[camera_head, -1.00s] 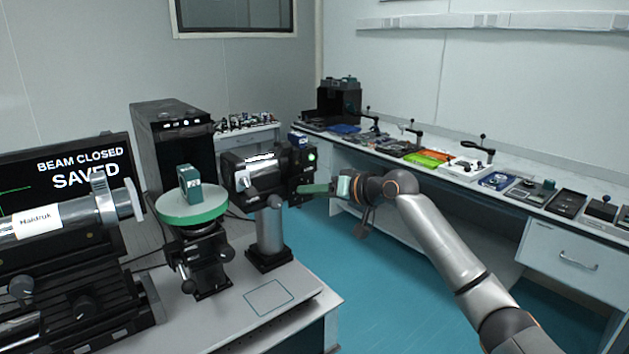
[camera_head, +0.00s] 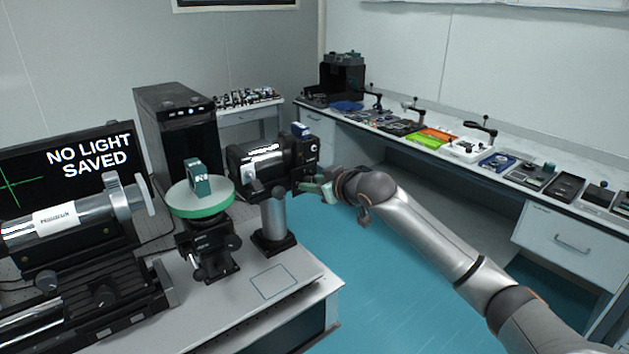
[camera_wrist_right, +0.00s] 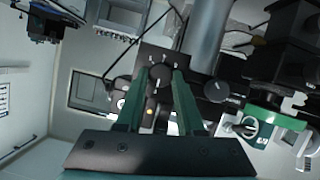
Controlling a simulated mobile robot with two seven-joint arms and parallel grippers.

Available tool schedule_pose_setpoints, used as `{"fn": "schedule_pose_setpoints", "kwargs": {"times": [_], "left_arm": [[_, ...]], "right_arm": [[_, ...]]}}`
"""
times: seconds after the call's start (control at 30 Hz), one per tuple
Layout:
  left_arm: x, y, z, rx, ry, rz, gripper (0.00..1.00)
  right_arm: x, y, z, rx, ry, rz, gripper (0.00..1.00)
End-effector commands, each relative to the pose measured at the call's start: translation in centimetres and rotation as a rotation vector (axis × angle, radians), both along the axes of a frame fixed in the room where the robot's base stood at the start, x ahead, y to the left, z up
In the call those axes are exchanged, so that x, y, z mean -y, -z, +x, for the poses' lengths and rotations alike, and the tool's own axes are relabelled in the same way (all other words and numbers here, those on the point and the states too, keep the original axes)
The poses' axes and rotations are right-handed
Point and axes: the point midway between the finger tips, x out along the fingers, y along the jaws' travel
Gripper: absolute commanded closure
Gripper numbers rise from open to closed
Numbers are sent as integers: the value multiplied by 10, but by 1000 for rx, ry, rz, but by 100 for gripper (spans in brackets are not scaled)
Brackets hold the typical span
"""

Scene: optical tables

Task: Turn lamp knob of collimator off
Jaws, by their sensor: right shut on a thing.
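The collimator (camera_head: 262,160) is a black and silver barrel on a grey post, with a dark lamp box (camera_head: 306,158) at its right end. My right gripper (camera_head: 314,188) is at the lower right of that box; its fingers partly overlap the box edge. In the right wrist view, the green fingers (camera_wrist_right: 164,78) are shut on a dark round knob (camera_wrist_right: 161,72) on a black panel with white marks. The knob is partly hidden between the fingertips, and its exact setting cannot be read. My left gripper does not show.
The screen (camera_head: 85,165) reads "NO LIGHT SAVED". A green round stage (camera_head: 200,208) with a small green block stands left of the collimator. A second dark knob (camera_wrist_right: 216,91) is beside the fingers. A side bench (camera_head: 480,175) holds several tools. Blue floor (camera_head: 350,270) is clear.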

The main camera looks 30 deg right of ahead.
Motion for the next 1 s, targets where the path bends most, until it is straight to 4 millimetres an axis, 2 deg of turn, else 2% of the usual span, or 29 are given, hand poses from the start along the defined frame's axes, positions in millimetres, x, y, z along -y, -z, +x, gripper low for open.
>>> {"fn": "schedule_pose_setpoints", "kwargs": {"times": [0.57, 0.6, 0.83, 1.0], "left_arm": [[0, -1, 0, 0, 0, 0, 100], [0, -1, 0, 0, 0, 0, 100], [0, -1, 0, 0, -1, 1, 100], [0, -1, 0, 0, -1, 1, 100]], "right_arm": [[-1, 1, 0, 0, -1, -31, 100], [-1, 1, 0, 0, -1, -31, 59], [-1, 1, 0, 1, 0, -30, 33], [0, 0, 0, 1, 0, -29, 33]]}}
